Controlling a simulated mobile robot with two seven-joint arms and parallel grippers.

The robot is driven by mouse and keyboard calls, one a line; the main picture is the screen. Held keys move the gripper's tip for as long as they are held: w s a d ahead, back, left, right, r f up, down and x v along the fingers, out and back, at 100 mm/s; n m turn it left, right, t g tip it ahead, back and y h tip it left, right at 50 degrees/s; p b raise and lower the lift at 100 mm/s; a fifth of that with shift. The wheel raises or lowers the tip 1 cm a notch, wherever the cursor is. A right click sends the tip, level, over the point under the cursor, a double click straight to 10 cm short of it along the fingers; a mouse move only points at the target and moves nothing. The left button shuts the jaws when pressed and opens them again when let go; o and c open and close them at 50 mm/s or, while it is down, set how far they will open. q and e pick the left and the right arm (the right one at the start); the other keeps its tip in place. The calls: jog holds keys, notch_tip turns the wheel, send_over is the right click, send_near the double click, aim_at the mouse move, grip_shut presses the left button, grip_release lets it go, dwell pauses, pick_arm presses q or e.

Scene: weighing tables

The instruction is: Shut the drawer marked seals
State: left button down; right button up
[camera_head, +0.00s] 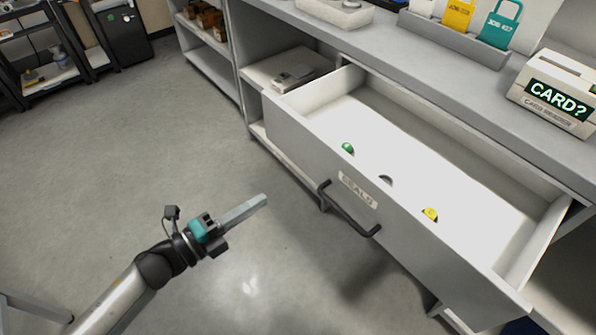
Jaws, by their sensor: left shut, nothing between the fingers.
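The drawer marked seals (290,130) stands pulled far out of the grey counter. Its front carries a white label reading SEALS (358,190) and a dark bar handle (348,212). Inside lie a green seal (347,148), a dark grey seal (386,180) and a yellow seal (430,214), close behind the front panel. My left gripper (262,200) is shut and empty, in the air in front of the drawer, to the left of the handle and apart from it. My right gripper is not in view.
A card reader (552,92) showing "CARD?" stands on the counter (430,65) at the right. Yellow and teal tags (500,24) stand in a grey holder behind. Open shelves (205,55) are left of the drawer. The floor (120,150) at left is clear.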

pick_arm(q)
jog(key=b, duration=0.2)
send_near(318, 164)
jog(key=x, duration=0.5)
jog(key=shift+w+d+f, duration=0.1)
jog(key=shift+w+d, duration=0.05)
jog(key=shift+x, duration=0.75)
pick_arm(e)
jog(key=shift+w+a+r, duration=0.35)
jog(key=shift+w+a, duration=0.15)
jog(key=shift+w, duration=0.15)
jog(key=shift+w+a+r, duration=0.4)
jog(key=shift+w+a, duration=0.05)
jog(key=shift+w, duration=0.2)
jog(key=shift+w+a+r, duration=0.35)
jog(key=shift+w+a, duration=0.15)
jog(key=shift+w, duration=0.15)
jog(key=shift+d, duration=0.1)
